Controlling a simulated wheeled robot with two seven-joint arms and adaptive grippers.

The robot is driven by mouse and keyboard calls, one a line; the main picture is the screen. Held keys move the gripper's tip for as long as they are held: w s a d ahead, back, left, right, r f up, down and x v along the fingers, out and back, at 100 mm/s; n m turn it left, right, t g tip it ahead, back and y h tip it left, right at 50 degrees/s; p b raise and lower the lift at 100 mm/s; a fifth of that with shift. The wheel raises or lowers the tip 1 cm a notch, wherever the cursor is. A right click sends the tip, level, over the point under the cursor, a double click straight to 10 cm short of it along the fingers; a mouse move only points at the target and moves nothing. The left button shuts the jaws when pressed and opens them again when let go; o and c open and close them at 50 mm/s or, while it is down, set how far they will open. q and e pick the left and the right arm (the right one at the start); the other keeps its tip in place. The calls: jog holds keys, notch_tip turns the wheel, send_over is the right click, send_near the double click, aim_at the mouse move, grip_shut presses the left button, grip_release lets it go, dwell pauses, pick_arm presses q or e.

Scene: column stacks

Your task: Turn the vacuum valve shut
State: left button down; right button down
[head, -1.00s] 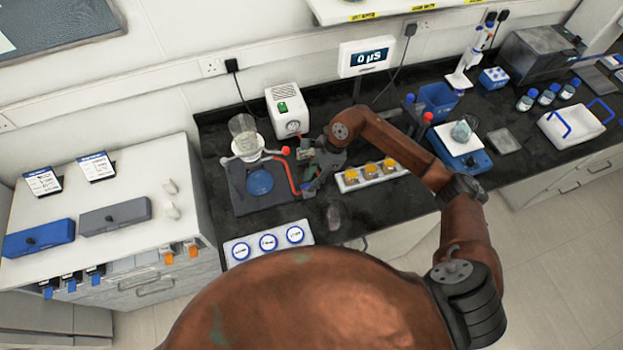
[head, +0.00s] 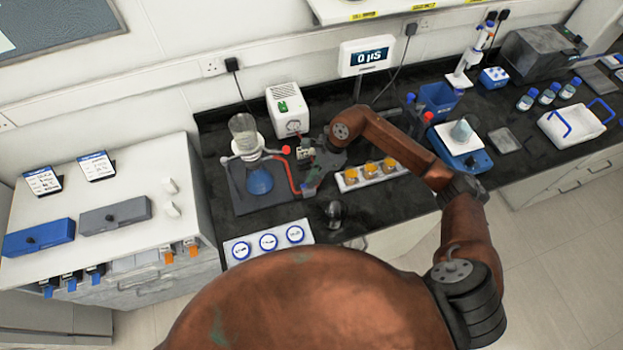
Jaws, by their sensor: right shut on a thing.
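A filter flask (head: 259,181) with blue liquid stands on a dark tray, with a clear funnel (head: 243,127) above it. A red hose (head: 291,180) runs from this setup to the vacuum pump side. The white vacuum pump (head: 286,105) stands behind. A small pale valve-like part (head: 305,153) shows beside my right gripper (head: 309,176). The gripper reaches in from the right, low between the flask and the yellow-filled vials. It is shut on a small part there, apparently the valve; the fingers and wrist mostly hide it and its handle angle. My left gripper is not in view.
A white rack of yellow vials (head: 366,174) stands close right of my right gripper. A small dark glassy object (head: 334,211) is near the counter front. A panel with round blue labels (head: 268,242) lies in front. A blue stirrer with a beaker (head: 464,150) is farther right.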

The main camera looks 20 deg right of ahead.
jog(key=m+t, duration=0.1)
jog(key=m, duration=0.1)
jog(key=m+b, duration=0.1)
jog(key=m, duration=0.1)
jog(key=shift+s+m+t, duration=0.2)
jog(key=shift+m+t, duration=0.1)
jog(key=shift+t, duration=0.1)
jog(key=m+t+b, duration=0.1)
jog(key=m, duration=0.1)
jog(key=m+h, duration=0.1)
jog(key=m, duration=0.2)
jog(key=shift+s+a+t+b, duration=0.2)
jog(key=shift+t+b, duration=0.15)
jog(key=shift+t, duration=0.05)
jog(key=m, duration=0.1)
jog(key=m+h+b, duration=0.1)
jog(key=m, duration=0.1)
jog(key=m+h, duration=0.1)
jog(key=shift+a+m+t, duration=0.25)
jog(key=shift+m+t, duration=0.15)
jog(key=shift+s+a+m+h+b, duration=0.1)
jog(key=shift+m+h+b, duration=0.6)
jog(key=shift+m, duration=0.9)
jog(key=c, duration=2)
grip_release()
jog(key=shift+c, duration=0.2)
